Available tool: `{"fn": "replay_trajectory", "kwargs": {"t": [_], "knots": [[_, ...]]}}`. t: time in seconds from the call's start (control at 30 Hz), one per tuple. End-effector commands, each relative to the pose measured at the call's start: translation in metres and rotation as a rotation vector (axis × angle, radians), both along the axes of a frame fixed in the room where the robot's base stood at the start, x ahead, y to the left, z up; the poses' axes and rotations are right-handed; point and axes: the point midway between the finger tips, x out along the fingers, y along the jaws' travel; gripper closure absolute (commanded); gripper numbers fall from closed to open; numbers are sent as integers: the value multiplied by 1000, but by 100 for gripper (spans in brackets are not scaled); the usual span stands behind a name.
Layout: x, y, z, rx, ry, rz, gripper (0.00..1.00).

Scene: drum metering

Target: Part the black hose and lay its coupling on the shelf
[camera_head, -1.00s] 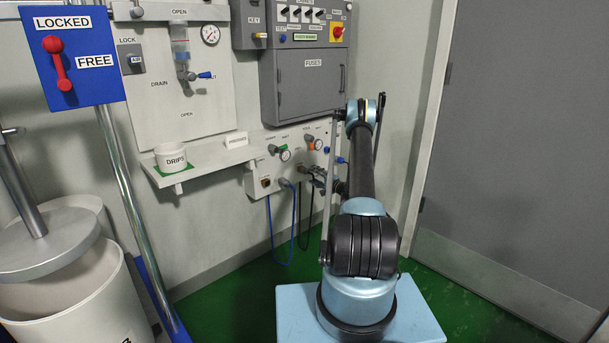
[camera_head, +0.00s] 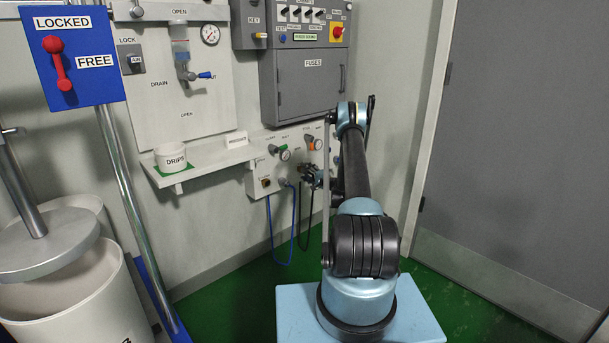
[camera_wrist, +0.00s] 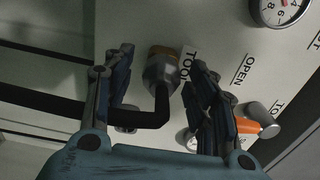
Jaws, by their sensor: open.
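The black hose (camera_head: 305,228) hangs in a loop below the grey-white wall panel. In the wrist view the hose (camera_wrist: 145,118) bends up into its coupling (camera_wrist: 160,72), a grey body with a brassy part, which points at the panel face beside a partly covered "TOOL" label. My gripper (camera_wrist: 158,66) is open, its fingers on either side of the coupling with visible gaps. In the head view my gripper (camera_head: 312,176) is at the panel's front and hides the coupling. The shelf (camera_head: 215,156) is left of the panel, below the drain board.
A white DRIPS cup (camera_head: 171,158) on a green patch and a small label block (camera_head: 236,139) stand on the shelf; bare shelf lies between them. A blue hose (camera_head: 272,235) hangs left of the black one. An orange-handled valve (camera_wrist: 250,126) is close to my right finger.

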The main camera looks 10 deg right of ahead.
Motion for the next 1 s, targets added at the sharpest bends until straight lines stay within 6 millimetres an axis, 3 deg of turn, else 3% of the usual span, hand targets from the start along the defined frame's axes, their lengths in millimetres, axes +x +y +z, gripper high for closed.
{"fn": "replay_trajectory", "kwargs": {"t": [0.93,0.97,1.0], "knots": [[0,0,1,0,0,0,48],[0,0,1,0,0,0,50],[0,0,1,0,0,0,59]]}}
